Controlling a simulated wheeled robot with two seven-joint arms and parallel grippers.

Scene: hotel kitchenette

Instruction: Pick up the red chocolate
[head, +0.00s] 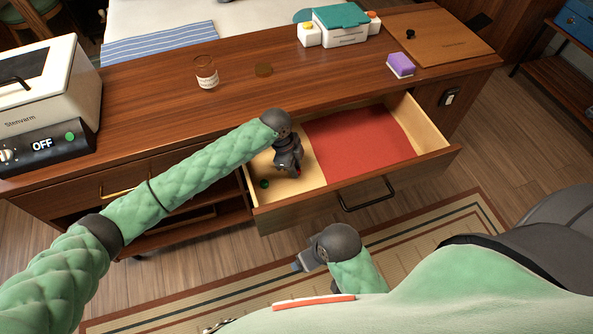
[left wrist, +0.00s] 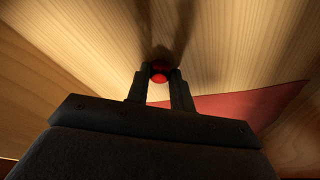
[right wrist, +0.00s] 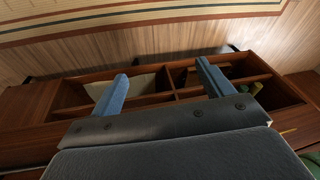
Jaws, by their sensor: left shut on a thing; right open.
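The red chocolate (left wrist: 159,72) is a small round red piece between my left fingertips in the left wrist view. In the head view a bit of it (head: 298,171) shows by the fingertips. My left gripper (head: 293,170) is shut on it, inside the open drawer (head: 352,205), over the bare wooden part left of a red sheet. I cannot tell whether the chocolate touches the drawer floor. My right gripper (right wrist: 165,85) is open and empty. In the head view it hangs in front of the drawer (head: 305,260).
A small green round piece (head: 264,184) lies in the drawer's left part. The red sheet (head: 358,142) covers the rest of the floor.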

